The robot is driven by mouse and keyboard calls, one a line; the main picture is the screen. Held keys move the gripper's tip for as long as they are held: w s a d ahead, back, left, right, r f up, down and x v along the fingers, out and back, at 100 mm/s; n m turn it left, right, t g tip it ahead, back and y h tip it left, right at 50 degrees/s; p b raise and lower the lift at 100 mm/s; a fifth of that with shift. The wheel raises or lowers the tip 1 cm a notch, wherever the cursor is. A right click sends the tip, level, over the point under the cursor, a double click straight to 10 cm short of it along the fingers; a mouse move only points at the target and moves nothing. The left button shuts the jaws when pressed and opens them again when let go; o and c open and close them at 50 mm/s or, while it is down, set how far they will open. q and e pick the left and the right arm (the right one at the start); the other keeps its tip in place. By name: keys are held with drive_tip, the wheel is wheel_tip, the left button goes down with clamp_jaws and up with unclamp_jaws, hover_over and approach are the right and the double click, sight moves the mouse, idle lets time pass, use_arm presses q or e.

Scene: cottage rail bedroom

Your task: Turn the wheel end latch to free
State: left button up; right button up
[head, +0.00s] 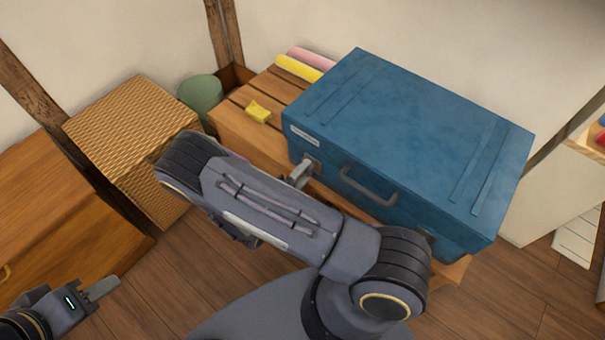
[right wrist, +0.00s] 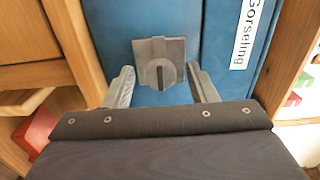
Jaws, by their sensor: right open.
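A blue suitcase (head: 400,120) lies flat on a slatted wooden bench, its handle (head: 368,187) on the near side. A grey latch (right wrist: 174,50) with a round turn knob (right wrist: 160,75) is on its side, beside a white name label. The knob's bar looks upright in the right wrist view. My right gripper (head: 301,176) is at the label end of the suitcase; in the right wrist view its open fingers (right wrist: 160,87) stand either side of the knob, apart from it. My left gripper (head: 103,288) is low at the left, away from the suitcase; its jaw gap is unclear.
The slatted bench (head: 232,118) carries a yellow sponge (head: 258,112) and yellow and pink rolls (head: 298,68). A wicker box (head: 130,135), green bin (head: 201,98) and wooden chest (head: 50,220) stand left. Shelving is at the right. Floor shows at front left.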

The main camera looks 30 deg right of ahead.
drive_tip(key=v, duration=0.7)
drive_tip(key=shift+a, duration=0.4)
drive_tip(key=shift+s, duration=0.15)
